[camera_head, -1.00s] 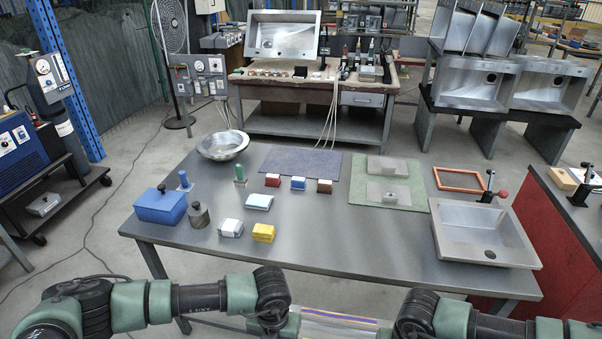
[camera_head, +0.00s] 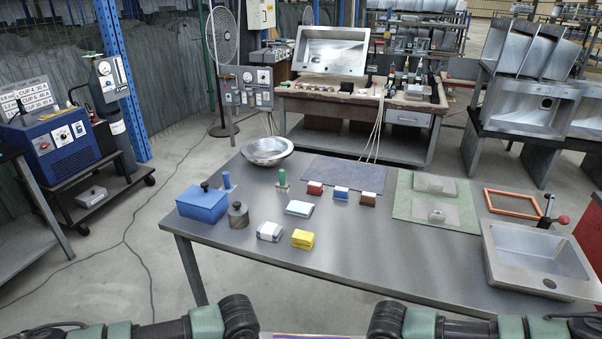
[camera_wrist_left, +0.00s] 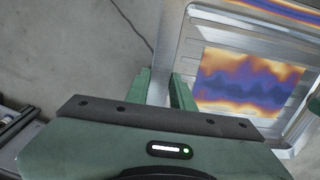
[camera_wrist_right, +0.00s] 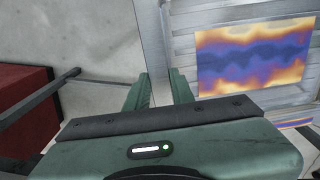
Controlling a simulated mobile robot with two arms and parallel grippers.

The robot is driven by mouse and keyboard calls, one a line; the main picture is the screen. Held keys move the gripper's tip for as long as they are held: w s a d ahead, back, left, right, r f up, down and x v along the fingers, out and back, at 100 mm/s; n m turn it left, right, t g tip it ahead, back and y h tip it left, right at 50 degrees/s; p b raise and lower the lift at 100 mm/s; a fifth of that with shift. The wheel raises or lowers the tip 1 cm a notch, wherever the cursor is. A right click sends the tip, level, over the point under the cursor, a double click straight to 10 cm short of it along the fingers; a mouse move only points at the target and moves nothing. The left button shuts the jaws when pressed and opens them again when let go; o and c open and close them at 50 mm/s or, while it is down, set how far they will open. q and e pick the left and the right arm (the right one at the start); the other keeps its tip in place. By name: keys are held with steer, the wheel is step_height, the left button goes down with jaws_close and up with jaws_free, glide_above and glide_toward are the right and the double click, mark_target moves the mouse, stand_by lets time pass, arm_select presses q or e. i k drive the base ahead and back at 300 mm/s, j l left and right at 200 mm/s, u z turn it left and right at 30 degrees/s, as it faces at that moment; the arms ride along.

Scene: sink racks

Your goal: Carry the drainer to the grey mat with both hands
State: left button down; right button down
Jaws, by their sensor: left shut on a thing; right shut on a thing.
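The drainer is a ribbed metal tray with a raised rim and an orange-and-purple patterned patch. Its rim shows in the left wrist view (camera_wrist_left: 172,45) and in the right wrist view (camera_wrist_right: 152,40). My left gripper (camera_wrist_left: 164,84) is shut on one edge of the drainer, and my right gripper (camera_wrist_right: 158,82) is shut on another. In the head view only a thin strip of the drainer (camera_head: 305,336) shows at the bottom, between my arms. A slate blue-grey mat (camera_head: 345,172) lies bare on the far middle of the table.
The steel table (camera_head: 370,250) has a clear front middle. Red, blue and brown blocks (camera_head: 341,193) line the mat's near edge. A round bowl (camera_head: 267,150) stands left of it, a green mat with metal plates (camera_head: 405,208) right. A sink (camera_head: 545,255) sits far right.

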mark_target(345, 173)
steer(key=j+u, duration=0.1)
steer(key=u, duration=0.3)
steer(key=i+u, duration=0.15)
steer(key=u, duration=0.25)
steer(key=i+u, duration=0.1)
steer(key=u, duration=0.35)
steer(key=i+u, duration=0.4)
steer(key=i, duration=0.25)
steer(key=i+l+u, duration=0.1)
steer(key=i+u, duration=0.25)
steer(key=i, duration=0.25)
steer(key=i+u, duration=0.3)
steer(key=i, duration=0.9)
steer(key=i+z, duration=0.7)
steer(key=i+j+z, duration=0.15)
steer(key=i+z, duration=0.2)
steer(key=i+l+z, duration=0.15)
steer(key=i+z, duration=0.7)
steer(key=i+j+z, duration=0.1)
steer(key=i+z, duration=0.15)
steer(key=z, duration=0.2)
steer(key=i+z, duration=0.5)
steer(key=i, duration=0.7)
steer(key=i+j, duration=0.1)
steer(key=i, duration=1.1)
steer(key=i+z, duration=0.45)
steer(key=i, duration=0.15)
steer(key=i+j+z, duration=0.1)
steer(key=i+z, duration=0.35)
steer(key=i, duration=0.15)
